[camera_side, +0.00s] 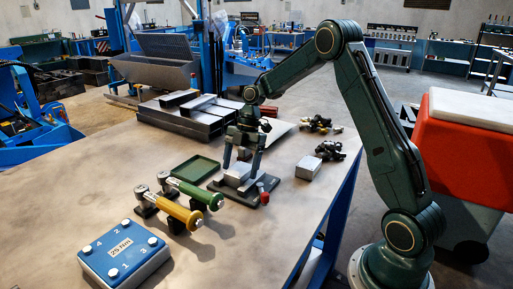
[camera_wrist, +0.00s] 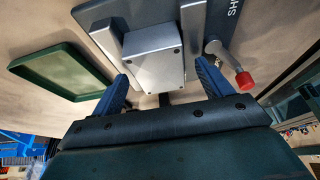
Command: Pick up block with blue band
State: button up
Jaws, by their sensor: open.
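A silver-grey block (camera_side: 238,172) sits in a dark fixture (camera_side: 285,192) on the table. In the wrist view the same block (camera_wrist: 148,64) shows a plain top with small dark screws, and light metal jaws of the fixture stand beside it. My gripper (camera_side: 242,169) is over the fixture, pointing down. In the wrist view its blue fingers (camera_wrist: 162,75) are apart, one on each side of the block's near end; I cannot tell if they touch it. A second grey block (camera_side: 306,168) lies on the table to the right. I see no blue band on either block.
A red-tipped handle (camera_wrist: 244,80) stands close to my right finger. A green tray (camera_side: 194,169), yellow (camera_side: 182,213) and green (camera_side: 197,191) tools, and a blue "25 Nm" box (camera_side: 124,256) are to the left. Metal parts lie behind.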

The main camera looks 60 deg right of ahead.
aim_at(241, 168)
jog(key=c, duration=1.4)
jog(key=shift+r, duration=0.15)
jog(key=shift+r, duration=4.85)
